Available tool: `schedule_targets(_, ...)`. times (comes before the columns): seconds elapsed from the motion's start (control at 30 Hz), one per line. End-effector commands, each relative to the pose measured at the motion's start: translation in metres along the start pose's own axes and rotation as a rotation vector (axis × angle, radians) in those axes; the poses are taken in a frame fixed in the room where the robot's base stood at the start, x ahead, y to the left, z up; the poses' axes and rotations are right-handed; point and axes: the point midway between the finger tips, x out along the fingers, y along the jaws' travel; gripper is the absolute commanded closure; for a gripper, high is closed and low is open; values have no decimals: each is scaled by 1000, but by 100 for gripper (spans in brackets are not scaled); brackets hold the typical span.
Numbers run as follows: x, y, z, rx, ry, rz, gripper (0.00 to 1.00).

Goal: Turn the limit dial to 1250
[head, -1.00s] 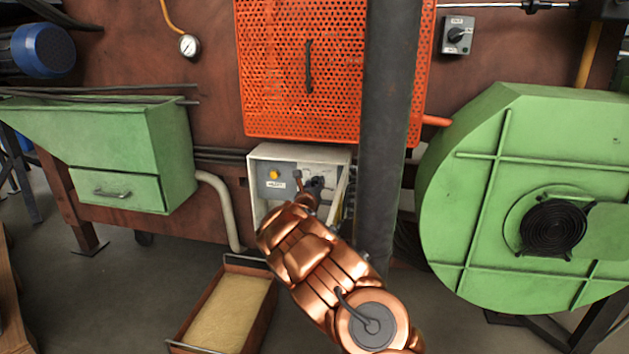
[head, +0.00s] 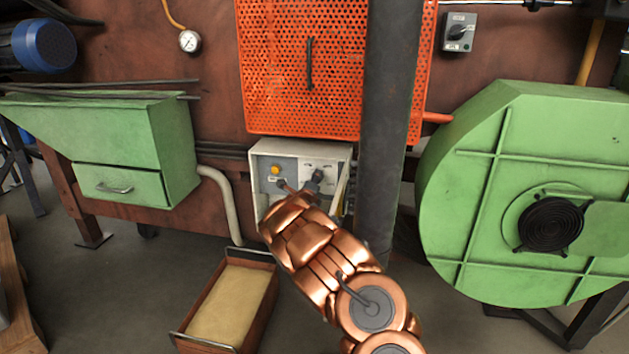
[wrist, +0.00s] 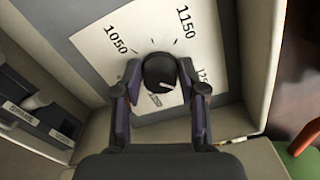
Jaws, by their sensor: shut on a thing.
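The limit dial is a round black knob (wrist: 159,72) on a white scale plate (wrist: 140,35) in the wrist view. The scale shows 1050 at upper left and 1150 at upper right; a partly covered number beginning "125" is at right beside a finger. A small label sits below the knob, too small to read surely. A pale mark shows on the knob's lower right part. My gripper (wrist: 160,75) has one finger on each side of the knob and is shut on it. In the head view my gripper (head: 301,184) is at the control box (head: 345,149), its fingertips partly hiding the dial.
A yellow button (head: 275,170) is left of the dial. A dark post (head: 388,130) stands close right of the box. An orange perforated guard (head: 300,70) hangs above, and a sand-filled tray (head: 262,259) lies on the floor below. A green blower housing (head: 470,190) is at right.

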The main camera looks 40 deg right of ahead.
Motion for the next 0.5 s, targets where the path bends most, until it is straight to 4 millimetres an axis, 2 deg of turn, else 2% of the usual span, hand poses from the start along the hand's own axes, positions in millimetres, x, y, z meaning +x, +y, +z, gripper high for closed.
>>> schedule_targets(0.5, 0, 1, -2, -88, 3, 2, 94)
